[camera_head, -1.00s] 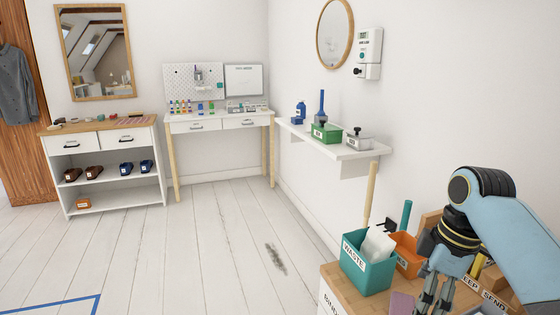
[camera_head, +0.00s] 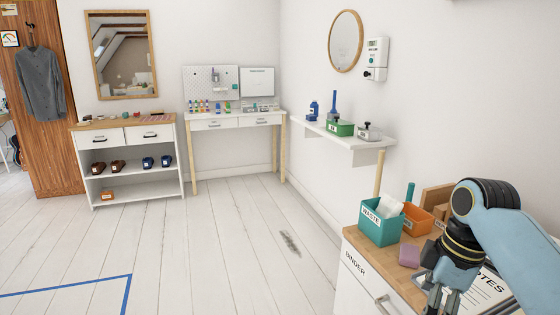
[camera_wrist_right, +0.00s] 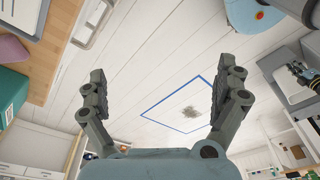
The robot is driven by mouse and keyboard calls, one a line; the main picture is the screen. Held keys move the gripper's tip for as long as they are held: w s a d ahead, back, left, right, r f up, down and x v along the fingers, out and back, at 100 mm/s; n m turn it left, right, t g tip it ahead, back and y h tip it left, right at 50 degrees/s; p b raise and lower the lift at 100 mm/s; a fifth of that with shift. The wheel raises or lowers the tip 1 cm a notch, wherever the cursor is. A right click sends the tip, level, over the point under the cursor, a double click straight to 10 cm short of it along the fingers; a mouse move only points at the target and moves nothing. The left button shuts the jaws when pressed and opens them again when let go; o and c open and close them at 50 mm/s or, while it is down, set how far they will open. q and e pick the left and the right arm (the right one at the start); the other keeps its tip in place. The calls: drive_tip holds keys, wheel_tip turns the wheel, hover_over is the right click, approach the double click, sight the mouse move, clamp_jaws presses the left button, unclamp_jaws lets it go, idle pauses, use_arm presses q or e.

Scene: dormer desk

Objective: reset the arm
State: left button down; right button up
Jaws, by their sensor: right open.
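My right arm comes in from the right in the head view. Its gripper (camera_head: 440,299) points down over the front edge of the wooden-topped cabinet. In the right wrist view my right gripper (camera_wrist_right: 167,88) has its two fingers wide apart, with only the white plank floor and a blue floor outline (camera_wrist_right: 186,104) between them. It holds nothing. My left gripper is not in the head view.
The cabinet top (camera_head: 403,276) holds a teal WASTE bin (camera_head: 380,228), an orange bin (camera_head: 415,220), a mauve block (camera_head: 409,256) and a NOTES sheet (camera_head: 490,290). A wall shelf (camera_head: 345,143) stands beyond.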

drive_tip(key=s+d+f+m+b, duration=0.1)
drive_tip(key=s+f+m, duration=0.3)
drive_tip(key=s+f, duration=1)
drive_tip(key=s+d+f+m+h+b, duration=0.1)
drive_tip(key=s+f+m, duration=0.3)
drive_tip(key=s+f, duration=1.1)
drive_tip(key=s+d+f+m+h+b, duration=0.1)
drive_tip(key=s+d+f+m+b, duration=0.1)
drive_tip(key=s+f, duration=1.2)
drive_tip(key=shift+s+d+f+m, duration=0.4)
drive_tip(key=shift+s+d+m, duration=0.3)
drive_tip(key=shift+m, duration=0.2)
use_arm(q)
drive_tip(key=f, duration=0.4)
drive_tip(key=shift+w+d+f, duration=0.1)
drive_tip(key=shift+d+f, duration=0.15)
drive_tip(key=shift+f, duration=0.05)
use_arm(e)
drive_tip(key=shift+w, duration=0.3)
drive_tip(key=shift+c, duration=0.3)
